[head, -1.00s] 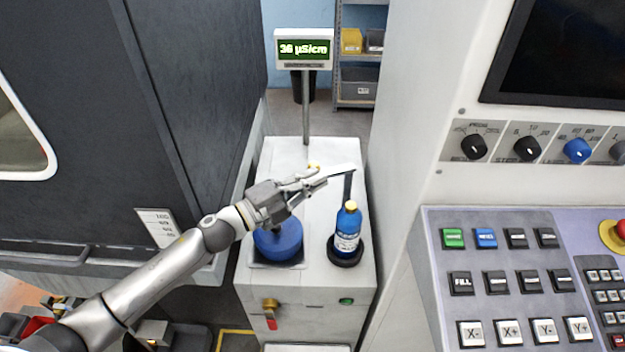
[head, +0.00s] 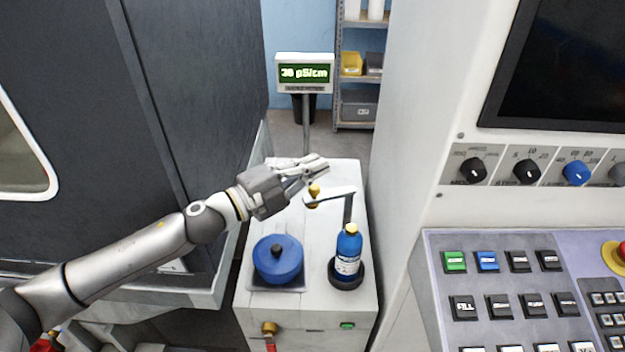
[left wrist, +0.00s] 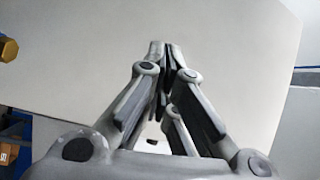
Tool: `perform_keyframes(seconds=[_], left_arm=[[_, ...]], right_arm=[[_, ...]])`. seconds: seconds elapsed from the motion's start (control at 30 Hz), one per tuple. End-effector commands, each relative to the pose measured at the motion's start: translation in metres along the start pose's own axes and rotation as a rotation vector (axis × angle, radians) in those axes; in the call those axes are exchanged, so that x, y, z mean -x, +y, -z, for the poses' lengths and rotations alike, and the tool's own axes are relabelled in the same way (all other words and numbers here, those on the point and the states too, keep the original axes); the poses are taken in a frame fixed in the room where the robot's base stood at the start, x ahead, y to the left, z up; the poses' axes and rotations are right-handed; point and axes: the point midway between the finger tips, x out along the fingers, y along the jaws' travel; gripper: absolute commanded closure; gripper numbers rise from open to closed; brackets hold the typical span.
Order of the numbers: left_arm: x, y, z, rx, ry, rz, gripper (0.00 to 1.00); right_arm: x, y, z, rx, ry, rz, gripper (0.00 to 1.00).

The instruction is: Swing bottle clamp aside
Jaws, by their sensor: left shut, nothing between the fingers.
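The bottle clamp (head: 330,197) is a flat light arm on a dark upright post. It reaches left from the post, and a yellow knob shows at its left end. The blue bottle (head: 348,252) with a yellow cap stands upright in a black round holder (head: 346,275) in front of the post. My left gripper (head: 322,163) is shut and empty, above and behind the clamp's left end, apart from it in the picture. In the left wrist view the fingertips (left wrist: 164,48) are together with nothing between them. My right gripper is not in view.
A blue round pot (head: 278,262) with a black knob sits on the left of the white bench (head: 318,305). A display (head: 305,72) on a pole stands behind. A tall machine wall (head: 415,120) rises close on the right, a dark cabinet (head: 195,90) on the left.

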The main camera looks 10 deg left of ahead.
Motion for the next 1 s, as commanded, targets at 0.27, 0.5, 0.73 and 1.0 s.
perform_keyframes(seconds=[0.27, 0.5, 0.73, 1.0], left_arm=[[0.020, 0.021, 0.024, 0.009, -0.091, 0.025, 1.00], [0.071, 0.056, 0.048, -0.006, -0.289, -0.053, 1.00], [0.105, 0.076, 0.059, -0.032, -0.381, -0.158, 1.00], [0.095, 0.079, 0.054, -0.040, -0.393, -0.175, 1.00]], right_arm=[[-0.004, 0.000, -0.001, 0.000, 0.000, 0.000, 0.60], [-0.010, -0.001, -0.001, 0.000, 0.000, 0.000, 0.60], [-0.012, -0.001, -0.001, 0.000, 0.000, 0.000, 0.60], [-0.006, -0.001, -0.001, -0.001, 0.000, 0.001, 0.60]])
